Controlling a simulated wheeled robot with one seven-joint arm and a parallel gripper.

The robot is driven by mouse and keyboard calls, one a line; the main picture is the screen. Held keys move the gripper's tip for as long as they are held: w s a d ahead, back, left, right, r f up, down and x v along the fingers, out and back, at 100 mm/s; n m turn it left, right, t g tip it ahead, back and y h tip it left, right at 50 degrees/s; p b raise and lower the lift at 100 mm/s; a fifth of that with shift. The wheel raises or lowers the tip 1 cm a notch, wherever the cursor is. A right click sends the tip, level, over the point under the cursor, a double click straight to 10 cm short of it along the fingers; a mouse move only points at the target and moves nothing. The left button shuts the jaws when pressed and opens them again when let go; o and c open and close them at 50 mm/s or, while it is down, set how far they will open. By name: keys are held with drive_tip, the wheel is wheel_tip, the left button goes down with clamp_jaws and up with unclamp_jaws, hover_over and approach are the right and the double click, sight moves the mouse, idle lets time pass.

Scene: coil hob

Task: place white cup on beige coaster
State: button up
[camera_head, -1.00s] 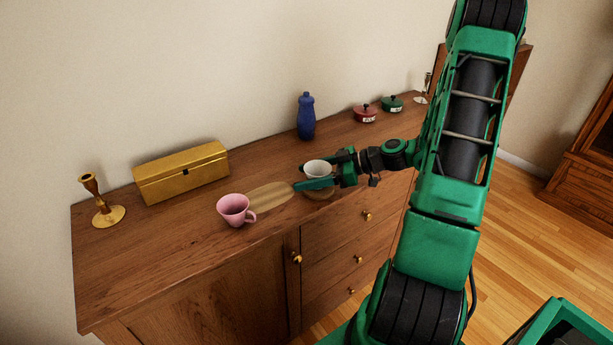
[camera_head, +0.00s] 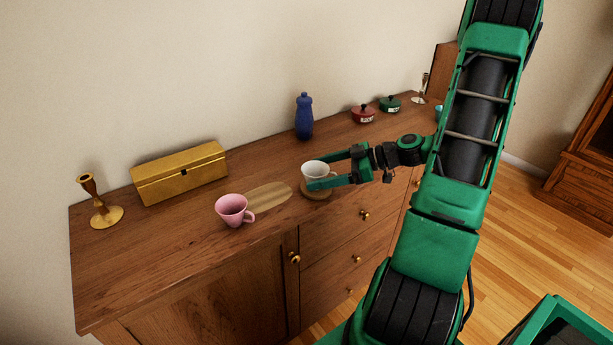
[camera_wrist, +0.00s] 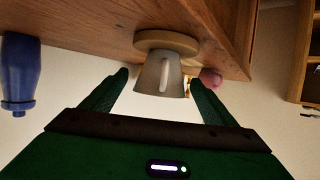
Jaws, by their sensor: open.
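The white cup (camera_head: 314,171) stands upright on the round beige coaster (camera_head: 316,193) near the front edge of the cabinet top. In the wrist view, which is upside down, the cup (camera_wrist: 160,77) rests on the coaster (camera_wrist: 166,41) with its handle facing the camera. My gripper (camera_head: 322,172) is open, its fingers drawn back toward the cup's right side in the head view. In the wrist view the fingertips of my gripper (camera_wrist: 159,75) are apart, one toward each side of the cup, with gaps visible. Part of the coaster is hidden by the lower finger and cup.
A pink cup (camera_head: 234,210) stands left, beside a tan wooden board (camera_head: 267,196). A blue bottle (camera_head: 304,117), gold box (camera_head: 181,172), candlestick (camera_head: 104,213), red pot (camera_head: 363,114) and green pot (camera_head: 390,104) stand around. Bare wood lies behind the cup.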

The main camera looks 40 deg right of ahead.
drive_tip(key=v, duration=0.7)
drive_tip(key=shift+s+d+r, duration=0.1)
drive_tip(key=shift+s, duration=0.05)
idle(0.3)
